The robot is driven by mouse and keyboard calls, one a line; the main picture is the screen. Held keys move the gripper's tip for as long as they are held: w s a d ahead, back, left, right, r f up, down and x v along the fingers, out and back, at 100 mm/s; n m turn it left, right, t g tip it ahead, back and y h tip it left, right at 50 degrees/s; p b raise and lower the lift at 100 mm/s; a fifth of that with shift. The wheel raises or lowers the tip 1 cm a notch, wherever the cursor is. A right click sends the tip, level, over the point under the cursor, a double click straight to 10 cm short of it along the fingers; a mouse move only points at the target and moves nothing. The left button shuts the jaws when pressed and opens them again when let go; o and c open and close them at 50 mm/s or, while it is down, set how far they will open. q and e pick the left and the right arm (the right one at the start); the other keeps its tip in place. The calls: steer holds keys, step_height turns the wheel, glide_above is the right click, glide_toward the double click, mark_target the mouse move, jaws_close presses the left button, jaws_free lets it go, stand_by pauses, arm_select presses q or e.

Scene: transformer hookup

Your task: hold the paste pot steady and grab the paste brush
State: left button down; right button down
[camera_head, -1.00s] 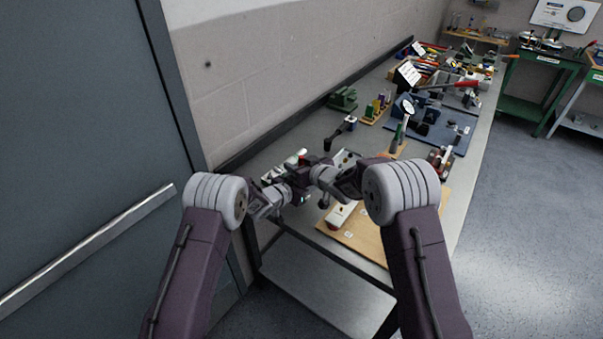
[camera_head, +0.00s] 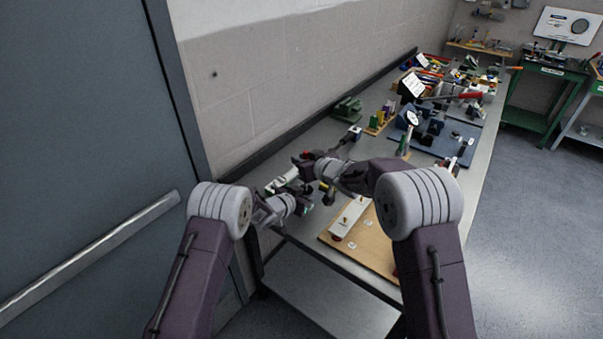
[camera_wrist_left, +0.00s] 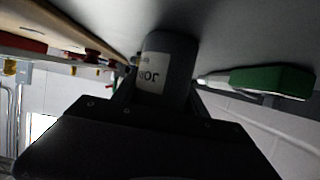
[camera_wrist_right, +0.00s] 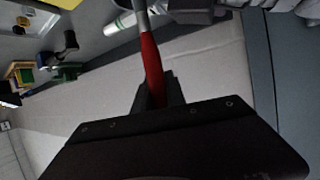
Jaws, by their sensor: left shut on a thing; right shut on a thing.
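The paste pot (camera_wrist_left: 165,72) is a grey cylinder with a pale label in the left wrist view. My left gripper (camera_head: 306,207) is shut on it; the jaws sit at its sides. The paste brush (camera_wrist_right: 151,68) has a red handle and a thin grey shaft in the right wrist view. My right gripper (camera_head: 309,160) is shut on the red handle, just above and close to my left gripper in the head view. The shaft runs out of the top of the right wrist view, so the brush's far end is hidden.
A green-handled tool (camera_wrist_left: 270,80) lies beside the pot in the left wrist view. A wooden board (camera_head: 375,247) with a pale block is at the bench's near end. A blue mat (camera_head: 455,140) with equipment lies farther back. The wall borders the bench's left side.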

step_height(320, 180, up, 4)
steer(key=shift+r, duration=0.25)
arm_select(q)
steer(key=c, duration=0.6)
jaws_free()
steer(key=shift+o, duration=0.2)
